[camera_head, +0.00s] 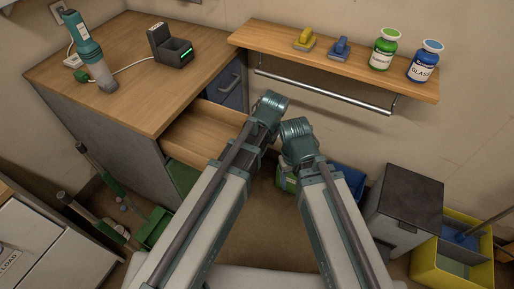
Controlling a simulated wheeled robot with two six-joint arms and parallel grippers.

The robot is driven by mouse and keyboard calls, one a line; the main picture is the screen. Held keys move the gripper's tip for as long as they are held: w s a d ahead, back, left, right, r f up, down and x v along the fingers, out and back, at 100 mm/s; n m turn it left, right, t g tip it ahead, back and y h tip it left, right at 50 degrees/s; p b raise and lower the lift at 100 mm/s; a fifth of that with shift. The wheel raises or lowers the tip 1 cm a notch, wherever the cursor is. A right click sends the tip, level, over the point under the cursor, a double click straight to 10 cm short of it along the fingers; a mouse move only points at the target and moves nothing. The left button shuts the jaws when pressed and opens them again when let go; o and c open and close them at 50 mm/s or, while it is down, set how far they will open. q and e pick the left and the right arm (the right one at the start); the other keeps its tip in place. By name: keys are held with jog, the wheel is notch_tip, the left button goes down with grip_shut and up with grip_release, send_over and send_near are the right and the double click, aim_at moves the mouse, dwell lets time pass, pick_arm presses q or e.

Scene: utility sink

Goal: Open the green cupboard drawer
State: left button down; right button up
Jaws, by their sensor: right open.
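The cupboard (105,117) has a wooden top and grey side at the left. A drawer with a bare wooden inside (197,132) stands pulled out from its front. My left arm covers its outer end, so I cannot see that drawer's front colour. A green front panel (182,178) shows below it, partly behind my left arm. A blue front with a grey handle (232,87) sits farther back and looks shut. My right gripper (288,162) is open, mostly hidden by its arm, apart from the green panel. My left gripper's fingers do not show.
A wall shelf (345,62) holds two small tools and two jars above a metal rail (325,92). A grey bin (405,195) and a yellow crate (452,262) stand at right. Green-handled tools lean at lower left.

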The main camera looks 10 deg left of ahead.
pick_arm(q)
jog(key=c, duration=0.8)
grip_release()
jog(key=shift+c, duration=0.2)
